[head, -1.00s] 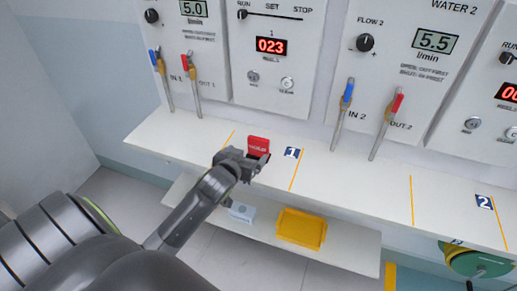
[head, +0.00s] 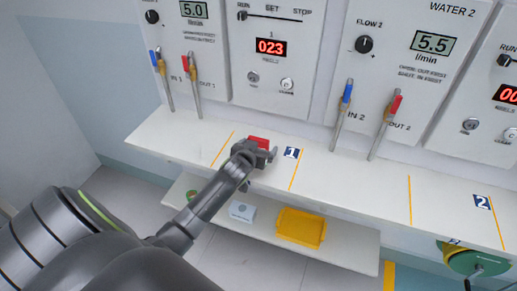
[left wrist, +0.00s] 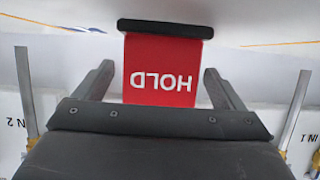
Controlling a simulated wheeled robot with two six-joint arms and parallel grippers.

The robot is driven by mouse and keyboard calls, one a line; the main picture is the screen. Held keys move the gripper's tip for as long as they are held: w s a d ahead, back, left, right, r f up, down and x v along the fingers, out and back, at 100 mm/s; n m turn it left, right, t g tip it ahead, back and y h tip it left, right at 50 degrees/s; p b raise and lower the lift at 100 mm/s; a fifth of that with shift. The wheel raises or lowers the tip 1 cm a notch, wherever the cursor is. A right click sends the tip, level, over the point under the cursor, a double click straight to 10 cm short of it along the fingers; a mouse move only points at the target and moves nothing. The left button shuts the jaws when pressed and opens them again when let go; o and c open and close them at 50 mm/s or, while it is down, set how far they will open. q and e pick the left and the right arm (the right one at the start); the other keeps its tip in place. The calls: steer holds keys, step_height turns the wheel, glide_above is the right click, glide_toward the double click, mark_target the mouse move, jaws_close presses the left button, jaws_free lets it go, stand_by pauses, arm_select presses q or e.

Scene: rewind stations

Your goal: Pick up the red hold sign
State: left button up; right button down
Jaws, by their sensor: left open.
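The red hold sign (head: 259,142) stands on the white shelf at station 1, left of the number 1 label. Only its upper part shows in the head view. In the left wrist view the red sign (left wrist: 160,72) appears upside down with its dark base at the top. My left gripper (head: 262,157) is open in front of the sign and hides its lower part. In the left wrist view the fingers (left wrist: 160,85) are apart, one on each side of the sign, with gaps between. My right gripper is not in view.
The white shelf (head: 350,178) is clear to the right. Hose wands, including a blue-handled one (head: 347,92), hang along the panels behind. Below, a lower shelf holds a yellow tray (head: 301,227) and a small pale box (head: 242,211). A green reel (head: 472,262) is at lower right.

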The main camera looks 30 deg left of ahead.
arm_select(q)
steer(key=shift+w+a+f, duration=0.1)
steer(key=shift+w+f, duration=0.05)
steer(key=shift+w, duration=0.1)
steer(key=c, duration=1.1)
